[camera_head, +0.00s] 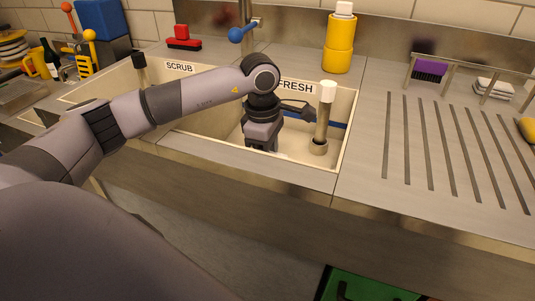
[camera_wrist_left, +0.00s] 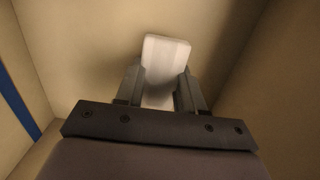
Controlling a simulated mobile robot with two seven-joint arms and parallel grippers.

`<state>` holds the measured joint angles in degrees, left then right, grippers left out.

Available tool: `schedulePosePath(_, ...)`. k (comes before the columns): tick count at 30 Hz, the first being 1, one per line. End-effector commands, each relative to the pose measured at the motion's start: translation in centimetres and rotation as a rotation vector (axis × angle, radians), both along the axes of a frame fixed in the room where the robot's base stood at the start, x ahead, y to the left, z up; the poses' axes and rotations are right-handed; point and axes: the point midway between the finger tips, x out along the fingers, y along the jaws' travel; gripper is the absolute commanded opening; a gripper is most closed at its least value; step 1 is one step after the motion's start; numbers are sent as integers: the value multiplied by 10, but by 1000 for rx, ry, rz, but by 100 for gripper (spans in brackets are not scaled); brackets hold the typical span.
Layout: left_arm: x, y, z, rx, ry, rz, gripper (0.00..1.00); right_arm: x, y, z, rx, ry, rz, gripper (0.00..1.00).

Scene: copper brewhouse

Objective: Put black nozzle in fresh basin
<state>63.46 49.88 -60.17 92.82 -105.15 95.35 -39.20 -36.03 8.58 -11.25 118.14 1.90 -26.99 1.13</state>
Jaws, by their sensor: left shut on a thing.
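The fresh basin (camera_head: 343,105) is the pale right-hand sink compartment, marked by a FRESH label on its back rim. My left gripper (camera_head: 262,148) points down inside it, left of the standpipe. In the left wrist view my left gripper (camera_wrist_left: 160,92) is shut on a pale, whitish block (camera_wrist_left: 166,52), which sticks out past the fingertips between the basin walls. Whether the block touches the basin floor I cannot tell. I cannot pick out a black nozzle with certainty in either view. My right gripper is not in view.
A white-topped standpipe (camera_head: 326,105) stands in the fresh basin. The scrub basin (camera_head: 118,82), with a black-topped post (camera_head: 139,61), lies to the left. A yellow bottle (camera_head: 339,45) and tap (camera_head: 245,30) stand behind. The ribbed drainboard (camera_head: 440,150) at right is mostly clear.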

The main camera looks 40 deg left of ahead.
Motion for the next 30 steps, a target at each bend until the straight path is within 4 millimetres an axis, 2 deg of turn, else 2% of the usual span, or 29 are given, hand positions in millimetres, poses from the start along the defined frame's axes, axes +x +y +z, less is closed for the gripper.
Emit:
schedulePosePath(23, 0, 0, -14, 0, 0, 0, 2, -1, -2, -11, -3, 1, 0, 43)
schedulePosePath(24, 0, 0, -14, 0, 0, 0, 41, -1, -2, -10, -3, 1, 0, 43)
schedulePosePath(25, 0, 0, -14, 0, 0, 0, 44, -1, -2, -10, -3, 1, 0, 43)
schedulePosePath(30, 0, 0, -14, 0, 0, 0, 44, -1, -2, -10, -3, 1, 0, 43)
